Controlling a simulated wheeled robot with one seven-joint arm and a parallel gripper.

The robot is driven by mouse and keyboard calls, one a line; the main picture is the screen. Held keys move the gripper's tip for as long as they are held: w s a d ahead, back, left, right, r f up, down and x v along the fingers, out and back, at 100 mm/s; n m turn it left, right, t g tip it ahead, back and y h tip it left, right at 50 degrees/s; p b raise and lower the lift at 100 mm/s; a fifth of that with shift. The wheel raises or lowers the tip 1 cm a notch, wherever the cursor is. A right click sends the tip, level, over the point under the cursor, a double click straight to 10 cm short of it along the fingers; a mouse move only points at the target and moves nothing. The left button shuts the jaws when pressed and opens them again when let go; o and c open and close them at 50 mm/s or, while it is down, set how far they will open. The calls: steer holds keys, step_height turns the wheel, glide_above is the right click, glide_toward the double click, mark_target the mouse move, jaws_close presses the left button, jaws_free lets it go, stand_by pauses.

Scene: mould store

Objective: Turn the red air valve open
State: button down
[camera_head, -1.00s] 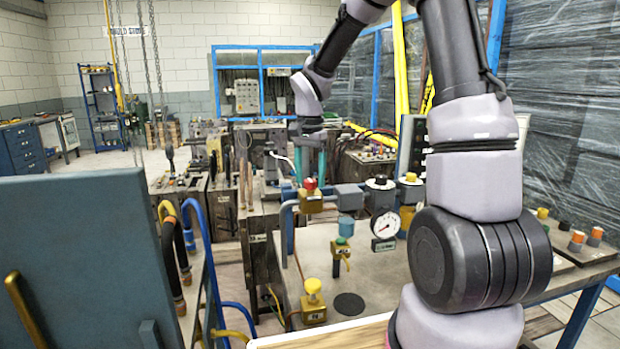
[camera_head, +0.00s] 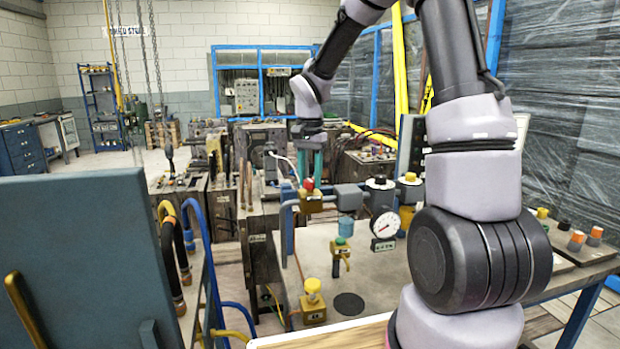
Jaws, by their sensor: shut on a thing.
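The red air valve knob (camera_head: 309,185) sits on a brass body (camera_head: 313,203) at the left end of the pipework, above the table. My gripper (camera_head: 310,176) points straight down over it. Its teal fingers are shut on the red knob, one on each side, and hide part of it. The fine angle of the knob is too small to read.
A pressure gauge (camera_head: 385,224) stands right of the valve. A green-topped valve (camera_head: 340,243) and a yellow-knobbed valve (camera_head: 313,290) are in front, on the table (camera_head: 375,290). A blue panel (camera_head: 85,260) fills the left foreground.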

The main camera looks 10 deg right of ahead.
steer(key=n, duration=0.8)
steer(key=shift+n, duration=0.3)
steer(key=n, duration=0.4)
steer(key=shift+n, duration=2.1)
steer(key=shift+c, duration=2.2)
jaws_free()
